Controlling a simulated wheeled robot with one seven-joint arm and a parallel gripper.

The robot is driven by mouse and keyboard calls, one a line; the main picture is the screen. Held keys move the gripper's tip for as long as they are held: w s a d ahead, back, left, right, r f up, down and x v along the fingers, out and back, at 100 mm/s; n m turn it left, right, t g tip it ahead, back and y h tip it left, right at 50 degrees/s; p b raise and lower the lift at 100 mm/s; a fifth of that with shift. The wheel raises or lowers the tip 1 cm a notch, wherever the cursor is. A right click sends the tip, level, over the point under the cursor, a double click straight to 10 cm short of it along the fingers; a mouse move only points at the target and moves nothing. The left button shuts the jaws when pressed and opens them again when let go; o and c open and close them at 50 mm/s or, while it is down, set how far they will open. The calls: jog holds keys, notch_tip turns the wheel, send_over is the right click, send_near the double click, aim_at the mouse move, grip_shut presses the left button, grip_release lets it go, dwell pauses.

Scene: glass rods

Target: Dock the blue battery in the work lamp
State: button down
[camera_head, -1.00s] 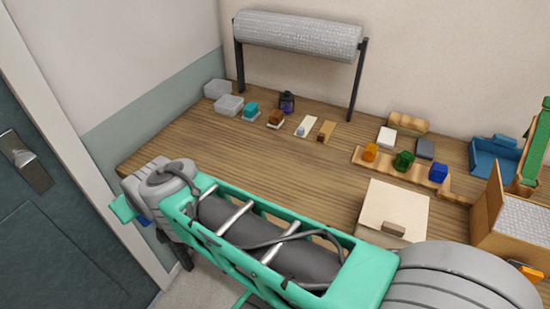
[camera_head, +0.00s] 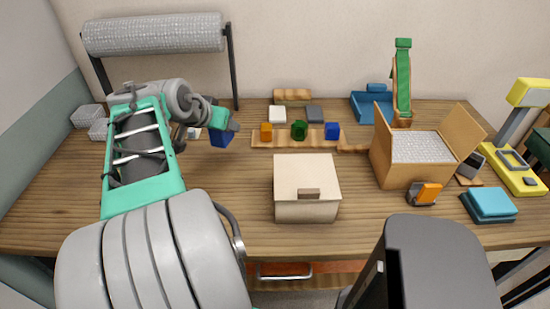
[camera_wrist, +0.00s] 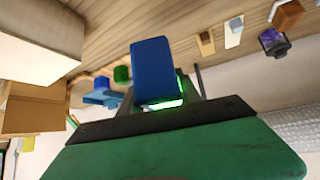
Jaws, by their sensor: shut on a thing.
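My gripper (camera_head: 218,122) is over the left-middle of the table, shut on a blue battery (camera_head: 222,138). In the wrist view the battery (camera_wrist: 152,70) is a plain blue block standing out from between the jaws (camera_wrist: 160,103). Most of the fingers are hidden behind it, with a green glow beside it. The yellow work lamp (camera_head: 503,172) stands at the far right of the table, well apart from my gripper. Its yellow head (camera_head: 530,92) is raised on a dark post above the yellow base. A dark-framed bay (camera_head: 513,159) shows on the base.
A lidded cream box (camera_head: 305,212) stands at front middle. A wooden rack (camera_head: 285,142) holds orange, green and blue blocks. Bare table surrounds the cream box.

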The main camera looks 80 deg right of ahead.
jog(key=s+d+m+g+y, duration=0.1)
jog(key=s+d+m+g, duration=0.15)
jog(key=s, duration=0.45)
jog(key=s+d+m+g, duration=0.1)
jog(key=s+m, duration=0.2)
jog(key=s, duration=0.4)
jog(key=p, duration=0.1)
send_over(253, 145)
jog(key=w+a, duration=0.2)
jog(key=f, duration=0.9)
jog(key=shift+s+a+f, duration=0.15)
jog(key=shift+s+f, duration=0.1)
jog(key=shift+f, duration=0.15)
jog(key=shift+w+f, duration=0.1)
jog(key=shift+f, duration=1.75)
jog(key=c, duration=1.3)
grip_release()
jog(key=shift+f, duration=0.15)
jog(key=o, duration=0.5)
jog(key=shift+c, duration=0.2)
